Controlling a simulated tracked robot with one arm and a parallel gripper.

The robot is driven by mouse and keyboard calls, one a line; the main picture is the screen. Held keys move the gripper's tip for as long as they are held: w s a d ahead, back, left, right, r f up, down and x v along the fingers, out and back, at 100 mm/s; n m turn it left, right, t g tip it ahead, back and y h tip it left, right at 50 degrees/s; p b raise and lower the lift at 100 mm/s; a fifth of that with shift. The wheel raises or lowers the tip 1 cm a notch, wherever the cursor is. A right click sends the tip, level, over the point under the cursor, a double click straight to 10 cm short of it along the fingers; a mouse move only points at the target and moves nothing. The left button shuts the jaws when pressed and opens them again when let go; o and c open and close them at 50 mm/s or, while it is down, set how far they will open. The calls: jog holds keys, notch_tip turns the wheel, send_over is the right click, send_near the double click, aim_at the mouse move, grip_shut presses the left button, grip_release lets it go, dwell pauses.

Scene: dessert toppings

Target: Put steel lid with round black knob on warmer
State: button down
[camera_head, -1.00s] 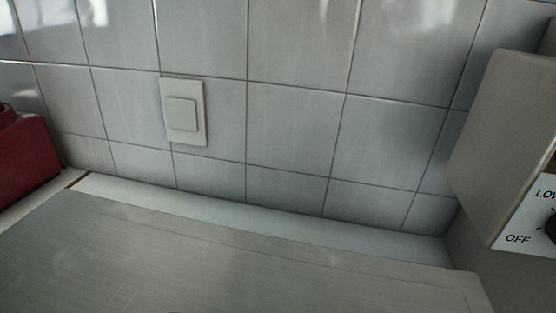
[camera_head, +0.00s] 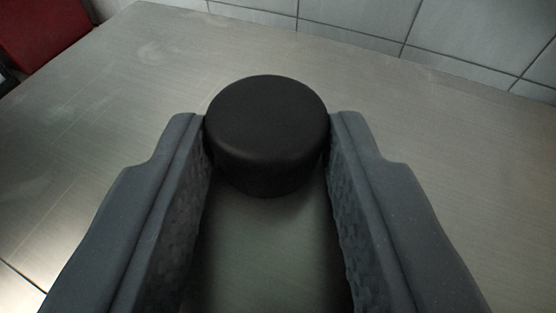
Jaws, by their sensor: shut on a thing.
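A round black knob (camera_head: 268,130) stands between the two grey fingers of my gripper (camera_head: 268,145) in the middle of the view. The fingers are shut on its sides. A brushed steel surface (camera_head: 440,150) spreads beneath and around the knob. I cannot make out the lid's own outline on it. The warmer is not in view now.
A grey tiled wall (camera_head: 350,15) runs along the back, beyond the steel surface. A red object (camera_head: 45,25) stands at the top left, past the steel edge. The steel around my gripper looks clear of loose things.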

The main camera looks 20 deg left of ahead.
jog(key=shift+f+b, duration=1.15)
jog(key=shift+f, duration=1.35)
jog(key=shift+f, duration=0.2)
jog(key=c, duration=0.9)
grip_release()
jog(key=shift+s, duration=0.1)
jog(key=shift+r+p, duration=2.4)
jog(key=shift+r, duration=1.1)
